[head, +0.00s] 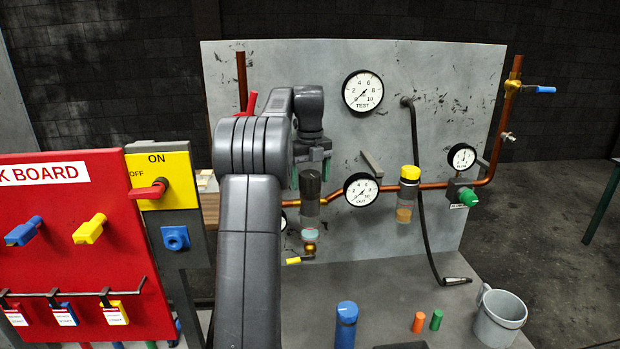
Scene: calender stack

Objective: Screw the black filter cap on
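The black filter cap (311,182) is at the top of the left filter on the copper pipe, upright over a clear filter body (309,208). I cannot tell whether it is seated on its thread. My gripper (311,169) points down just above the cap, at the end of my dark grey arm. Its greenish fingers show at the left and right of the cap's top, apart from each other. Whether they touch the cap is unclear, as my arm hides part of the gripper.
A second filter with a yellow cap (410,172) stands right of the OUT gauge (361,190). A blue cylinder (346,325), orange and green pegs and a grey mug (499,318) stand on the bench. A red lock board (75,250) is at the left.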

